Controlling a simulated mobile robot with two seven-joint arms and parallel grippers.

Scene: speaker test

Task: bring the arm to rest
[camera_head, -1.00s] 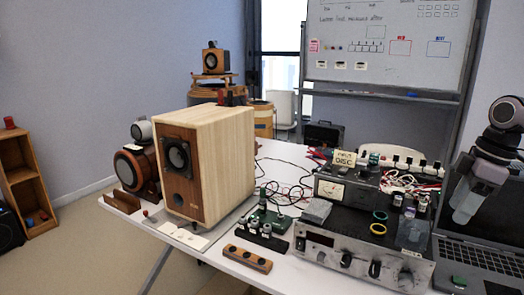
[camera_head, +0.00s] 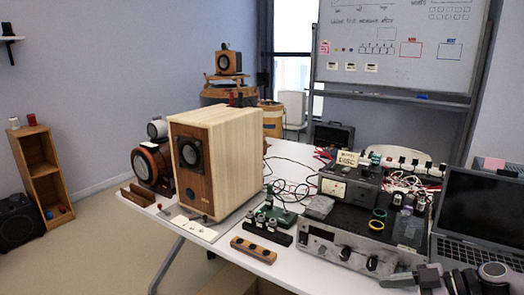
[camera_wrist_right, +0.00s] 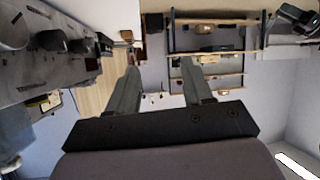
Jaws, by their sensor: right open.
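My right arm (camera_head: 490,278) shows at the bottom right corner of the head view, low in front of the laptop. Its gripper (camera_head: 418,278) points left there, near the front edge of the table and the amplifier. In the right wrist view my right gripper (camera_wrist_right: 163,82) has its two fingers spread apart with nothing between them. My left gripper is in neither view.
A wooden speaker (camera_head: 225,155) stands on the white table (camera_head: 185,250). An amplifier (camera_head: 345,250) with a meter box (camera_head: 345,188) on top is to its right, beside an open laptop (camera_head: 480,215). A whiteboard (camera_head: 395,50) stands behind.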

